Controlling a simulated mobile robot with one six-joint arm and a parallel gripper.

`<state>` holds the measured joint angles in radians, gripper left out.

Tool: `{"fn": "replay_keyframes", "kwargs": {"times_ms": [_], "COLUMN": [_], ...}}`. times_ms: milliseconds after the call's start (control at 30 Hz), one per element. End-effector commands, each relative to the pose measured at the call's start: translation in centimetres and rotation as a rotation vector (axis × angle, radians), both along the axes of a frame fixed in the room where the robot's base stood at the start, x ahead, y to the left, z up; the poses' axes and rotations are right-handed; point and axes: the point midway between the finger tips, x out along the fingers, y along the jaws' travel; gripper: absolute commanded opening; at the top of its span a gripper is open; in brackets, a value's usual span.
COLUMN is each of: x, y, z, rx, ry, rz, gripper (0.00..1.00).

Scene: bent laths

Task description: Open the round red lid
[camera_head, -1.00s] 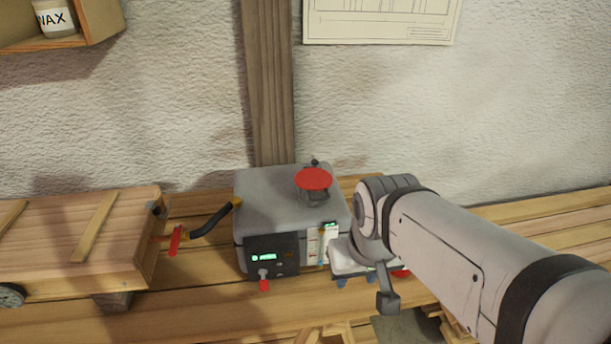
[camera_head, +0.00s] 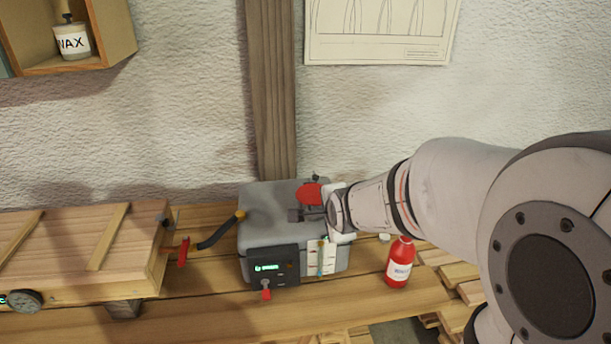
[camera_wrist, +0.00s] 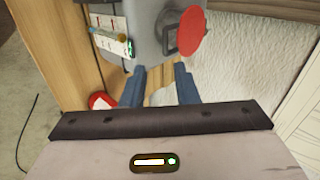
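The round red lid (camera_head: 309,193) sits on top of the grey box-shaped tank (camera_head: 265,212), towards its right rear. In the wrist view the lid (camera_wrist: 191,33) is at top centre right, beside a dark grey bracket-like part (camera_wrist: 171,38). My gripper (camera_head: 297,214) points left over the tank top, just in front of the lid, and hides part of it and what is under it. In the wrist view my gripper (camera_wrist: 158,78) has its two blue-grey fingers apart with nothing between them. The lid lies beyond the fingertips, apart from them.
A red bottle (camera_head: 398,263) stands right of the tank, below my arm. The tank front has a control panel (camera_head: 273,267) and a sight gauge (camera_head: 320,257). A black hose (camera_head: 215,235) joins a wooden box (camera_head: 80,250) at left. The wall is behind.

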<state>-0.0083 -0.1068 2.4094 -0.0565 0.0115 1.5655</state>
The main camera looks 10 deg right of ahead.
Motion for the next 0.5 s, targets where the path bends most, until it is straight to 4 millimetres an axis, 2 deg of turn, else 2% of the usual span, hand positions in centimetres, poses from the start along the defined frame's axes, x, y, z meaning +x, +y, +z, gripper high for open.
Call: {"fn": "replay_keyframes", "kwargs": {"times_ms": [233,500], "x": [1.3,4.0], "y": [-0.1,-0.1], "z": [-0.5,-3.2], "rx": [0.046,0.047], "ry": [-0.024,-0.021], "rz": [-0.044,-0.045], "gripper": [0.27,0.27]}}
